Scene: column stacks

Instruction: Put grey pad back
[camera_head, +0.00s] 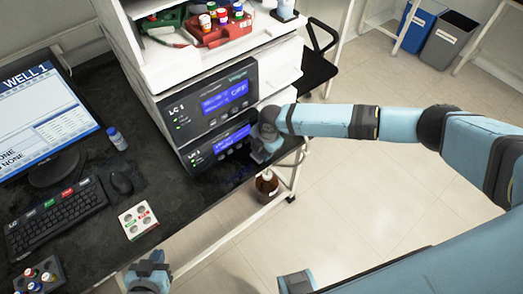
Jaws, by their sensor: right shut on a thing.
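My right arm comes in from the right, and its gripper (261,152) is at the lower right front of the instrument stack, by the edge of the dark bench. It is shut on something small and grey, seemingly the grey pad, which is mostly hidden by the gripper. I cannot tell whether the pad touches the stack or bench. My left gripper (150,268) is low at the bottom edge of the view, in front of the bench; whether its fingers are open or shut is unclear.
The LC instrument stack (212,104) carries a red tray (222,32) of vials. On the bench (175,200) are a keyboard (62,216), mouse (121,184), blue-capped bottle (117,139) and white vial block (138,220). A brown bottle (267,186) stands below the bench edge.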

